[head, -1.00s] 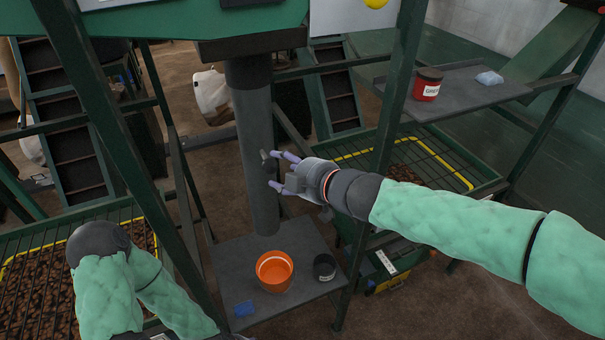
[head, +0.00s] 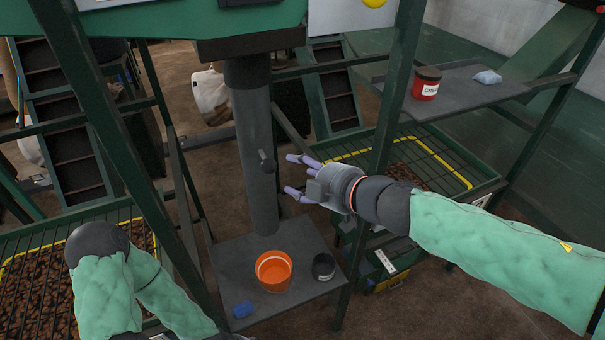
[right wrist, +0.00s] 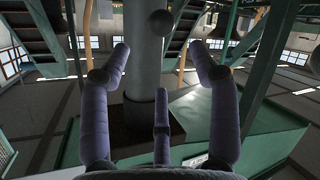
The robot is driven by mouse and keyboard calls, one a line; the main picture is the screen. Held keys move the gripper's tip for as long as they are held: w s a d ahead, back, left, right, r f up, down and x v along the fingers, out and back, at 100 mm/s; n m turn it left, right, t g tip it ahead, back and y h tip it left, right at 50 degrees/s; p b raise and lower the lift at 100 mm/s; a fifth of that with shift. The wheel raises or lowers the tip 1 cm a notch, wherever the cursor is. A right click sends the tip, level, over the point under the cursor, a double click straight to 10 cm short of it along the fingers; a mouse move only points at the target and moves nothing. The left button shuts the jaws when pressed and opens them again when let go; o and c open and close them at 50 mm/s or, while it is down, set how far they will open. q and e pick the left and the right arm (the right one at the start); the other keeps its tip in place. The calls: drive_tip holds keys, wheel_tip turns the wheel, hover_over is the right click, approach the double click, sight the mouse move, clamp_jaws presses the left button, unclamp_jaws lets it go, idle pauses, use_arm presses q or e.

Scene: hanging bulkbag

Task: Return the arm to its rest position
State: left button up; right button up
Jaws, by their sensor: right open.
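My right gripper (head: 297,175) is open and empty. In the head view it is to the right of the grey vertical pipe (head: 258,200), with a gap between its fingertips and the small dark handle (head: 267,161) on the pipe. In the right wrist view the gripper's spread fingers (right wrist: 160,75) have nothing between them, and the pipe (right wrist: 143,70) stands beyond them. My left arm is bent at the lower left of the head view; its gripper is out of the picture.
Below the pipe, a grey shelf (head: 222,262) holds an orange bucket (head: 274,272), a black cup (head: 324,267) and a blue item (head: 243,309). A red can (head: 426,84) stands on the upper right shelf (head: 460,90). Green frame posts (head: 395,90) stand close to my right arm.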

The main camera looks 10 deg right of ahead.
idle(0.4)
wheel_tip(320, 180, down, 50)
drive_tip(key=m+g+h+b, duration=0.2)
drive_tip(key=m+g+b, duration=0.55)
drive_tip(key=b, duration=0.85)
drive_tip(key=s+d+f+m+g+b, duration=0.1)
drive_tip(key=s+f+m+b, duration=0.2)
drive_tip(key=s+f, duration=0.3)
drive_tip(key=s+f+m+g+h+b, duration=0.1)
drive_tip(key=s+f+m+b, duration=0.2)
drive_tip(key=f, duration=1.2)
drive_tip(key=s+d+f+m+g+h+b, duration=0.1)
drive_tip(key=s+f+m+b, duration=0.2)
drive_tip(key=s+f, duration=0.6)
wheel_tip(320, 180, down, 2)
drive_tip(key=shift+d+f+b, duration=0.15)
drive_tip(key=shift+d+b, duration=0.2)
drive_tip(key=shift+b, duration=0.85)
drive_tip(key=shift+g, duration=0.25)
